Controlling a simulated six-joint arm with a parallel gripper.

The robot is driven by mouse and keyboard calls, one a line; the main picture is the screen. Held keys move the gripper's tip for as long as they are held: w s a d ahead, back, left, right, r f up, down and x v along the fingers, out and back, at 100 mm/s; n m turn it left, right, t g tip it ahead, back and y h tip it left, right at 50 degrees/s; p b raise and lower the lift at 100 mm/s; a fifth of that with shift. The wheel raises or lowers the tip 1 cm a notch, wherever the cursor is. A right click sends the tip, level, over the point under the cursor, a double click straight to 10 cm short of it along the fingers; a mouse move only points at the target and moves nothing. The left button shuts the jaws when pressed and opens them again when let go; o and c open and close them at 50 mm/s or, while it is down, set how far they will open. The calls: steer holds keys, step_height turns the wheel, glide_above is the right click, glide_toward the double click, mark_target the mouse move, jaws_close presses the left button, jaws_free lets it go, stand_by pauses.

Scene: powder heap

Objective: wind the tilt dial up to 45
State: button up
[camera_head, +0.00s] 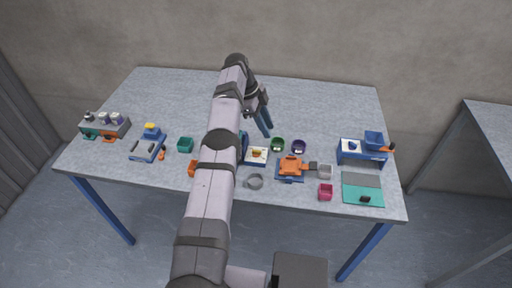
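My arm crosses the middle of the picture, and my gripper (266,132) points down over the table with its blue fingers. Its opening is too small to make out, and I see nothing clearly held. Just below it, a blue unit with a white panel (262,161) carries a small yellow-orange knob (256,153); my arm hides its left part. At the right, a blue stand (362,158) has a white panel with a dark blue knob (351,146), a blue bin (374,140) and an orange handle (388,148). No readable scale shows, so I cannot tell which knob is the tilt dial.
Green (277,145) and purple (299,146) bowls stand right of my gripper. An orange-topped device (291,167), a grey ring (255,182), a pink cup (325,192) and a teal mat (362,197) lie nearer the front. The back of the table (330,100) is clear.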

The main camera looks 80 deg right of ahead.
steer(key=s+f+t+b, duration=0.1)
steer(key=s+b, duration=0.2)
steer(key=n+t, duration=0.3)
steer(key=n, duration=1.5)
glide_above(256, 151)
steer(key=s, duration=0.2)
steer(key=shift+w+a+f, duration=0.15)
steer(key=shift+a+f, duration=0.05)
steer(key=shift+f, duration=0.65)
steer(key=n, duration=0.4)
steer(key=shift+w+f+n, duration=0.2)
steer(key=shift+w+n, duration=0.2)
steer(key=n, duration=0.4)
steer(key=shift+w+d+n, duration=0.1)
steer(key=shift+w+n, duration=0.2)
steer(key=n, duration=0.4)
steer(key=shift+w+d, duration=0.1)
steer(key=n, duration=0.5)
steer(key=shift+n, duration=0.3)
steer(key=shift+f, duration=0.1)
steer(key=shift+f+p, duration=1.15)
steer(key=shift+f, duration=2.45)
